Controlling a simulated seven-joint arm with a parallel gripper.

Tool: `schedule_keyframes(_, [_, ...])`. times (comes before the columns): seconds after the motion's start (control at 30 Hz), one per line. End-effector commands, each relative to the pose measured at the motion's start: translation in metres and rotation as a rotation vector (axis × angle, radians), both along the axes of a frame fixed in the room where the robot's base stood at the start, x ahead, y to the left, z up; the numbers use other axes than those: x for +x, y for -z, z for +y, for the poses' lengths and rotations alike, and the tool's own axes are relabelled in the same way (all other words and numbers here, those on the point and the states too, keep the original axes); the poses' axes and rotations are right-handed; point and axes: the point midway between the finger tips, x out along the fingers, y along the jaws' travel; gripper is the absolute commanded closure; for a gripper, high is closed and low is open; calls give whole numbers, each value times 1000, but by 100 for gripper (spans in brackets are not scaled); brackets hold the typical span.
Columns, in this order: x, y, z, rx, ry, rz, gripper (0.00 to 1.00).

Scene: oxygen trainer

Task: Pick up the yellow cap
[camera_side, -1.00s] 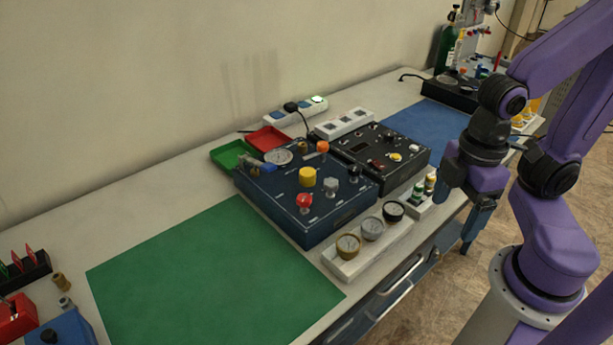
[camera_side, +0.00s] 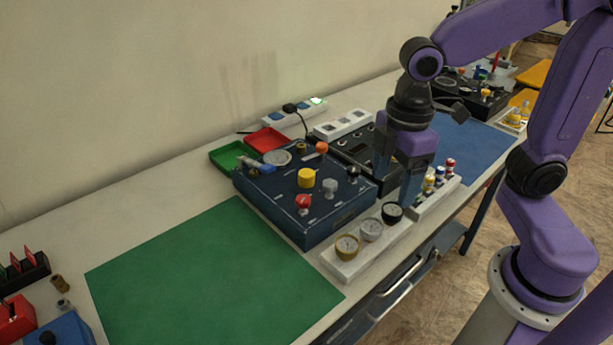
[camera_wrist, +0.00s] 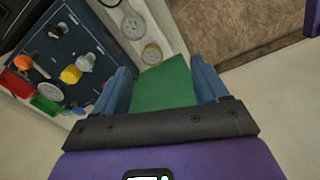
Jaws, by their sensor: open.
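The yellow cap (camera_side: 306,178) is a short upright cylinder on top of the dark blue box (camera_side: 320,220). It also shows in the wrist view (camera_wrist: 70,74), left of my fingers, beside a grey knob. My gripper (camera_side: 394,188) points down, to the right of the cap and apart from it. In the side view it overlaps the black panel and lies close to the row of gauges. In the wrist view my gripper (camera_wrist: 160,70) has its two blue fingers spread with nothing between them.
A red knob (camera_side: 303,202), grey knob (camera_side: 330,187) and orange knob (camera_side: 322,148) stand around the cap. A white gauge rack (camera_side: 345,262) lies in front of the box. Red tray (camera_side: 268,139) and green tray (camera_side: 226,155) sit behind. The green mat (camera_side: 205,285) is clear.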

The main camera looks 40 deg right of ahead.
Motion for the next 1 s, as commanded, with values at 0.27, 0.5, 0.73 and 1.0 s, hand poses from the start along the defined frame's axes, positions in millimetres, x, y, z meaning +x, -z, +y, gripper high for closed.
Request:
schedule_keyframes(0.27, [101, -17, 17, -11, -120, 2, 27])
schedule_keyframes(0.5, [185, -24, 6, -16, -229, 7, 27])
schedule_keyframes(0.73, [237, -26, -15, -19, -308, 11, 27])
schedule_keyframes(1.0, [250, -15, -22, -20, -335, 14, 27])
